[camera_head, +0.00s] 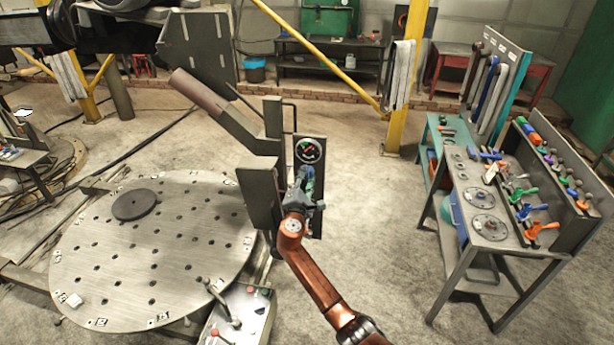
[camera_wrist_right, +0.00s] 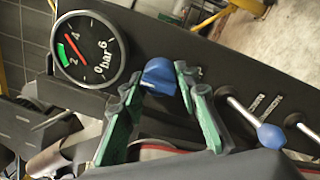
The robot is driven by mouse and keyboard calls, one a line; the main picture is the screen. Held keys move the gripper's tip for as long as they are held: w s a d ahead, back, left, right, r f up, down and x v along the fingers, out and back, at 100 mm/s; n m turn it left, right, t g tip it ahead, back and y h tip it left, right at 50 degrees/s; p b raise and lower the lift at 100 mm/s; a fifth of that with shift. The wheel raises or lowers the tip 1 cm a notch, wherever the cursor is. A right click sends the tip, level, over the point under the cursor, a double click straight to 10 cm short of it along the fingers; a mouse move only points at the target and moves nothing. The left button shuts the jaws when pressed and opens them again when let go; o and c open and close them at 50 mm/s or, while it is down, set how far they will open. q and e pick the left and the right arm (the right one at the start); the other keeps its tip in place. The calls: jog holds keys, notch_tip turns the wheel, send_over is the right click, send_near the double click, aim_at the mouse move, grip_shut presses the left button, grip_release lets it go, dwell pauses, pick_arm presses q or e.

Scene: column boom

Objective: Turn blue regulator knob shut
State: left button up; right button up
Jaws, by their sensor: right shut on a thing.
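The blue regulator knob (camera_wrist_right: 158,77) sits on a dark panel (camera_wrist_right: 205,66) in the right wrist view, beside a round pressure gauge (camera_wrist_right: 90,48). My right gripper (camera_wrist_right: 155,92) has its green fingers on either side of the knob and is shut on it. In the head view my right gripper (camera_head: 303,188) reaches the upright panel just below the gauge (camera_head: 309,150), and it mostly hides the knob there. The gauge has a white "bar" scale, a green band and a red needle. My left gripper is not in view.
A small lever with a blue ball (camera_wrist_right: 271,136) sticks out of the panel near the right finger. A round perforated table (camera_head: 190,260) stands left of the panel. A bench with coloured-handled tools (camera_head: 478,190) stands at right. Open floor (camera_head: 385,220) lies between.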

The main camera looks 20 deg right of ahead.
jog(key=shift+f, duration=0.1)
jog(key=o, duration=1.2)
jog(key=shift+c, duration=0.2)
jog(key=v, duration=1.2)
